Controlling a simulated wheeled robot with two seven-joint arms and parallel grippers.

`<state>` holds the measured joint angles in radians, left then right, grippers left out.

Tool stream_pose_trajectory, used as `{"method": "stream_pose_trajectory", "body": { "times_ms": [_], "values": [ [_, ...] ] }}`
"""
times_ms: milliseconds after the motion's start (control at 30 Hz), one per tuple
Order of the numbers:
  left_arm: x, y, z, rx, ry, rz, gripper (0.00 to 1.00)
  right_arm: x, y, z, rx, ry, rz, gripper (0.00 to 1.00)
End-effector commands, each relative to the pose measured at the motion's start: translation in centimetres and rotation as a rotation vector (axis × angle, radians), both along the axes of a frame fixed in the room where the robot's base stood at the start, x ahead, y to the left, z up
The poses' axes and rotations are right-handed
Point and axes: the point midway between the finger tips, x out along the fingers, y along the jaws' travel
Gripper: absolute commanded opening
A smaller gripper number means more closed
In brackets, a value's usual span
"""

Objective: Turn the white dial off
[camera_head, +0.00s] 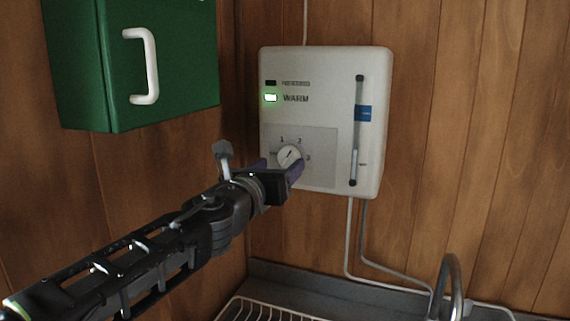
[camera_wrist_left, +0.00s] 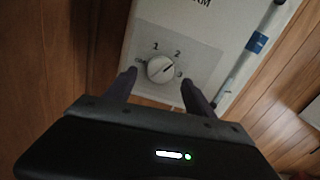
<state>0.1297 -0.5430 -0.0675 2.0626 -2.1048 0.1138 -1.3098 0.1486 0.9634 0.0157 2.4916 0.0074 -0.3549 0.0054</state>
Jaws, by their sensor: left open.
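The white dial (camera_head: 290,155) is a small round knob on a grey panel, low on a white wall-mounted heater box (camera_head: 320,70). Its marks 1, 2 and 3 show around it. In the left wrist view the dial (camera_wrist_left: 160,69) has a dark pointer line aimed up and right, between 2 and 3. My left gripper (camera_head: 280,168) is open, with one purple finger on each side of the dial. The left wrist view shows the fingers (camera_wrist_left: 160,88) apart from the knob's sides. Part of the dial's lower side is close to the gripper in the head view. My right gripper is out of view.
A green cabinet (camera_head: 85,60) with a white handle (camera_head: 142,66) hangs at upper left. A metal tap (camera_head: 452,285) and a wire rack (camera_head: 262,311) are below. Wood walls surround the box.

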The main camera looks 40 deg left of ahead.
Motion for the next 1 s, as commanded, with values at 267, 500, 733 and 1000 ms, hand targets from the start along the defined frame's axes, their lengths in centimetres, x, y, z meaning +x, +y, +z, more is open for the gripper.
{"method": "stream_pose_trajectory", "body": {
  "times_ms": [267, 500, 733, 1000],
  "values": [
    [3.5, 0.9, -0.1, 0.001, 0.001, -0.002, 0.63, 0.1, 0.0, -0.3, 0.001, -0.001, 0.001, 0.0],
    [3.7, 1.2, 0.0, 0.0, -0.001, 0.0, 0.63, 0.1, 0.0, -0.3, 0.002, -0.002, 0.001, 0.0],
    [3.7, 1.1, 0.0, 0.0, 0.0, -0.001, 0.51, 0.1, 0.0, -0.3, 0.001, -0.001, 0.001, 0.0],
    [3.7, 1.1, 0.0, 0.0, 0.0, -0.001, 0.29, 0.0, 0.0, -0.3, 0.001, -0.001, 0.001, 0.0]
  ]
}}
